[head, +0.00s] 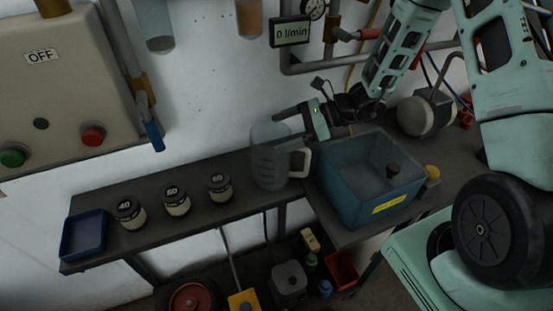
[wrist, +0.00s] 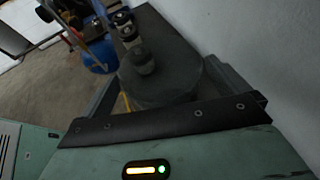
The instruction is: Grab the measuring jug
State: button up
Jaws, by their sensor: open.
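The measuring jug (head: 268,167) is translucent grey with a pale handle on its right side. It stands upright on the dark shelf, left of the blue-grey bin, in the head view. My gripper (head: 286,128) is open at the jug's upper right, its dark fingers pointing left near the rim and above the handle. I cannot tell whether they touch the jug.
Several labelled canisters (head: 219,187) stand left of the jug, with a blue tray (head: 84,237) at the shelf's left end. The blue-grey bin (head: 345,187) is close on the right. A flow display (head: 291,32) and pipes are on the wall above.

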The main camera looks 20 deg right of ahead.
aim_at(269, 136)
jog(key=shift+p+x, duration=0.6)
jog(key=shift+x, duration=1.4)
jog(key=c, duration=1.1)
